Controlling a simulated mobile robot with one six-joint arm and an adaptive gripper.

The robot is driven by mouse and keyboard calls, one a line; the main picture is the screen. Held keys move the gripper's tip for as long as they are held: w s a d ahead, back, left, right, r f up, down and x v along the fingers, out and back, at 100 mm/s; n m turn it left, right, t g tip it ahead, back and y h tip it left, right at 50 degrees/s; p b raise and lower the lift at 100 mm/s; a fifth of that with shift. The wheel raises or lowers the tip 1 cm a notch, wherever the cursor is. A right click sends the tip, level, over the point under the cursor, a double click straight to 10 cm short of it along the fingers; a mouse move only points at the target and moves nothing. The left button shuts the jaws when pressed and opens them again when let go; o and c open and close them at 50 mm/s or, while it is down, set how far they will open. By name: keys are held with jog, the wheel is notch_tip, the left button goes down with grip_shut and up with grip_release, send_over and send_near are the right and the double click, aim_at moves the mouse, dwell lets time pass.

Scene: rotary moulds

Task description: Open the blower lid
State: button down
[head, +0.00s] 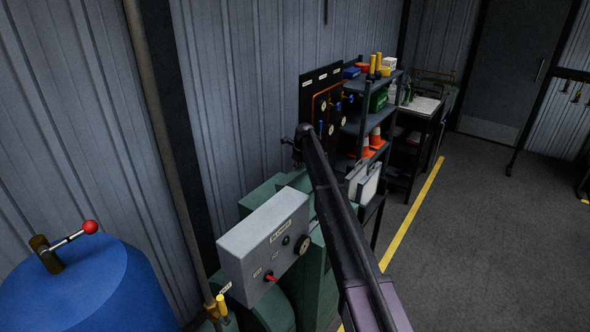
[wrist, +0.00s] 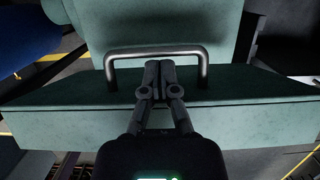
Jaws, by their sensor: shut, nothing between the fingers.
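The blower shows in the head view as a green housing (head: 322,275) behind and below a grey control box (head: 262,240) with a label, a red switch and a dark knob. In the wrist view a flat green lid (wrist: 240,118) spans the picture, with a dark arched handle (wrist: 130,51) on it. The lid appears closed. My gripper (wrist: 160,66) is shut and empty, its fingertips between the handle's two legs and close to its bar. I cannot tell whether they touch it or lie under it. In the head view my arm hides much of the gripper and the lid.
A blue drum (head: 85,290) with a red-knobbed lever (head: 90,227) stands at the lower left. A corrugated wall (head: 240,90) runs close behind the blower. A shelf (head: 385,95) and orange cones (head: 376,138) stand beyond. The floor (head: 480,240) at right is clear.

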jog(key=shift+w+a+r+p, duration=0.2)
jog(key=shift+a+r+p, duration=0.1)
jog(key=shift+r+p, duration=0.15)
jog(key=shift+w+a+r+p, duration=0.2)
jog(key=shift+a+r+p, duration=0.05)
jog(key=shift+r+p, duration=0.2)
jog(key=w+a+r+p, duration=0.3)
jog(key=a+r+p, duration=0.2)
jog(key=shift+r, duration=0.2)
jog(key=shift+s+d, duration=0.1)
jog(key=s+d+n+h, duration=0.1)
jog(key=s+d+n, duration=0.8)
jog(key=s, duration=1)
jog(key=s+d+n, duration=0.7)
jog(key=s+d, duration=0.4)
jog(key=s, duration=0.7)
jog(key=s+d+n+h, duration=0.1)
jog(key=s+d+n, duration=0.85)
jog(key=s, duration=0.95)
notch_tip(320, 180, down, 13)
jog(key=s+d+m+g+b, duration=0.1)
jog(key=s+b, duration=0.1)
jog(key=b, duration=1)
